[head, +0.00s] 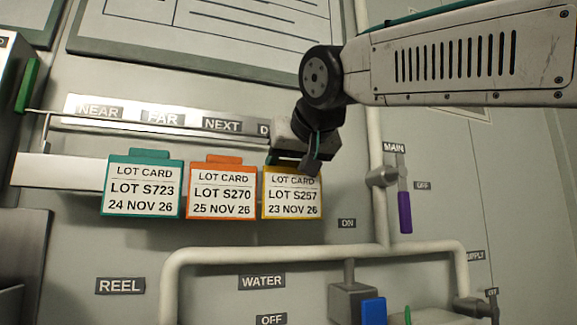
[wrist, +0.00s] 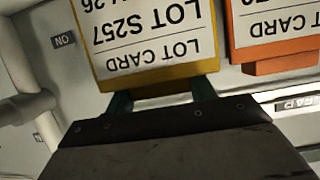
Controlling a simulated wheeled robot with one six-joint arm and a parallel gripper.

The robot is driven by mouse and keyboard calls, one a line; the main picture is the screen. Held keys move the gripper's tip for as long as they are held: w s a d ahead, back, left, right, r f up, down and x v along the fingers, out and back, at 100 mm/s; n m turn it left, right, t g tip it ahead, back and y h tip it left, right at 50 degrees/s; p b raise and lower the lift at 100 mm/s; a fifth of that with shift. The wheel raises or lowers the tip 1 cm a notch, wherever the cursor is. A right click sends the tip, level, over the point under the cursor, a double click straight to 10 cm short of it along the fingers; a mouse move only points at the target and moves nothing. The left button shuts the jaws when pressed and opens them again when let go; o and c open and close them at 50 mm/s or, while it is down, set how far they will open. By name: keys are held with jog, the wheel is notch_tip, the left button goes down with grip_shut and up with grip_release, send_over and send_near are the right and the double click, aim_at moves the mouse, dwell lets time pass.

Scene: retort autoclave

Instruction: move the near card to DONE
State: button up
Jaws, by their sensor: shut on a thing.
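The yellow-edged card, LOT S257 (head: 292,198), is under the right end of the label strip (head: 90,112), below a label of which only a "D" shows. My gripper (head: 300,163) is at its top edge. In the wrist view, the fingers of my gripper (wrist: 161,97) are shut on the top tab of the yellow card (wrist: 150,40). I cannot tell whether the card rests on the rail. The orange card, LOT S270 (head: 221,195), hangs below NEXT. The teal card, LOT S723 (head: 143,190), hangs around FAR. No card shows below NEAR.
The orange card (wrist: 275,25) is close beside the held card. A pale rail (head: 60,172) is bare at the left. Right of the held card are a vertical pipe and a MAIN valve with a purple handle (head: 405,213). A horizontal pipe (head: 320,248) runs below.

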jog(key=o, duration=1.1)
jog(key=shift+c, duration=0.2)
jog(key=v, duration=0.7)
jog(key=shift+s+r, duration=0.15)
jog(key=shift+s, duration=0.25)
notch_tip(320, 180, down, 10)
jog(key=g, duration=0.1)
jog(key=n+g, duration=0.1)
jog(key=shift+s+g+h, duration=0.2)
jog(key=shift+g+h, duration=0.1)
jog(key=shift+h, duration=0.1)
jog(key=s+d+f+m+g+h, duration=0.1)
jog(key=s+d+f+g, duration=0.2)
jog(key=f, duration=1)
jog(key=s+d+f+m+g+h, duration=0.1)
jog(key=s+d+f+g, duration=0.2)
jog(key=s+d+f, duration=0.7)
jog(key=s+d+f+m+g+h, duration=0.1)
jog(key=s+d+f, duration=0.5)
jog(key=f, duration=1)
jog(key=shift+s+d+m+g, duration=0.3)
jog(key=shift+d+m+g, duration=0.3)
jog(key=shift+d+g, duration=0.5)
